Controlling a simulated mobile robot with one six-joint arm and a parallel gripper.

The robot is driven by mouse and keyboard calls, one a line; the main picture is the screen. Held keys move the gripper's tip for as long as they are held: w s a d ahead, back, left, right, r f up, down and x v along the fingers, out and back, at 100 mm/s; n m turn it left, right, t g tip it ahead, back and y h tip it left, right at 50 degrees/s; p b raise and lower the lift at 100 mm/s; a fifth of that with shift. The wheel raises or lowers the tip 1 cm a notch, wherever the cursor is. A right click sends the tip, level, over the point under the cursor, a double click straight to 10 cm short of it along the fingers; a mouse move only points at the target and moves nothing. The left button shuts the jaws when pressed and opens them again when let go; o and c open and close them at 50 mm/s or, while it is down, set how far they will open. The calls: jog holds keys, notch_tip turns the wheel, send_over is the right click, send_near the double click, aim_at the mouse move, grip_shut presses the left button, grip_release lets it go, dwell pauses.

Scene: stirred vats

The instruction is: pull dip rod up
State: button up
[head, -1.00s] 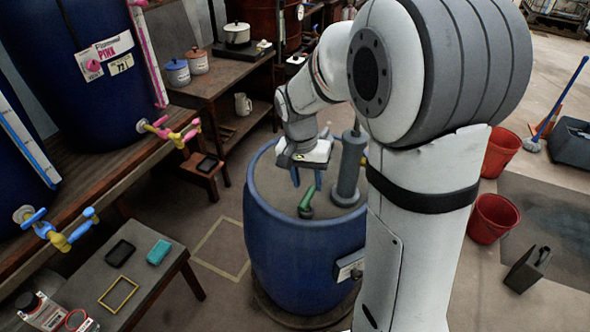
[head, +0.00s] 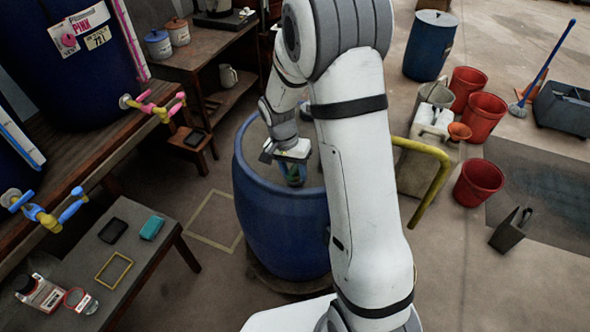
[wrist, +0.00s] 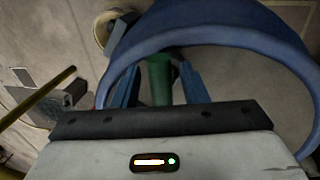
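The dip rod's green handle (wrist: 158,78) shows between my gripper's two blue fingers in the wrist view. In the head view the handle is mostly hidden by my gripper (head: 292,173), at the top of the blue vat (head: 285,235). My gripper (wrist: 160,88) is open, with a narrow gap visible on each side of the handle. The fingers point down beside it. The vat rim (wrist: 240,32) curves around behind the fingers in the wrist view. The lower part of the rod is hidden.
A bench with blue (head: 50,217) and pink (head: 160,112) taps stands left. A low table (head: 135,215) holds a teal block and small jars. A yellow pipe (head: 432,170) and red buckets (head: 478,182) are right of my arm.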

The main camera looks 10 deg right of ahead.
jog(key=shift+c, duration=0.3)
grip_shut()
